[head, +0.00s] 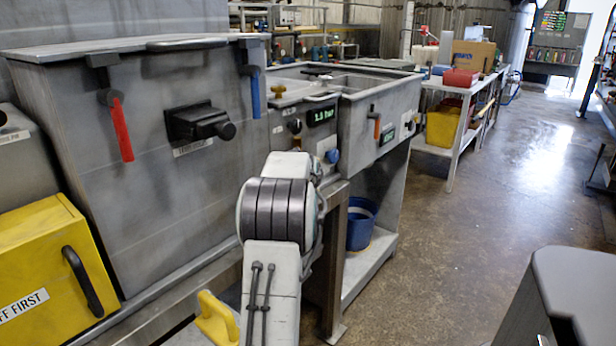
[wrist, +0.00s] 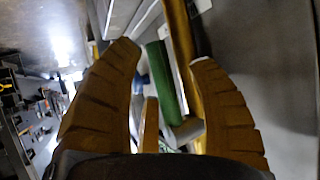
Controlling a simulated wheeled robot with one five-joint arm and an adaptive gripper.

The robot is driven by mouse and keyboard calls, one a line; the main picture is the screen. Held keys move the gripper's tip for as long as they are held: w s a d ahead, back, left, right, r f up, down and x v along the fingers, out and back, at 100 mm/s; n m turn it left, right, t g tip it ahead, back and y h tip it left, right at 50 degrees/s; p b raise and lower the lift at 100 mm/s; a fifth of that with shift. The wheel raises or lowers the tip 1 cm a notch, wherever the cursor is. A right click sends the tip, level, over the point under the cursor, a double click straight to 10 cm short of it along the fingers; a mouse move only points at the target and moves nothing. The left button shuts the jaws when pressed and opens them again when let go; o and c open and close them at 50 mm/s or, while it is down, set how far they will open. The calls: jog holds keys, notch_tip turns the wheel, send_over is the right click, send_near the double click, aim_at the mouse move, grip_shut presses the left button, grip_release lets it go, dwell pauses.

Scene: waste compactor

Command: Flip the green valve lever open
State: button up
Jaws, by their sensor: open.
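The green lever (wrist: 167,82) shows in the wrist view as a long green bar, between my finger tips and beyond them. Its lower end is by a pale grey fitting (wrist: 186,130). My gripper (wrist: 165,55) has yellow-orange fingers spread wide, one left and one right of the lever, with a third finger low in the middle. I see no clear contact. In the head view my arm hides the area in front of it; neither the green lever nor my fingers can be made out there.
A yellow bar (wrist: 184,50) runs close beside the green lever. A yellow box (head: 45,265) stands at left. The floor at right is open.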

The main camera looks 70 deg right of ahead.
jog(key=shift+a, duration=0.1)
jog(key=v, duration=1.2)
dwell(0.7)
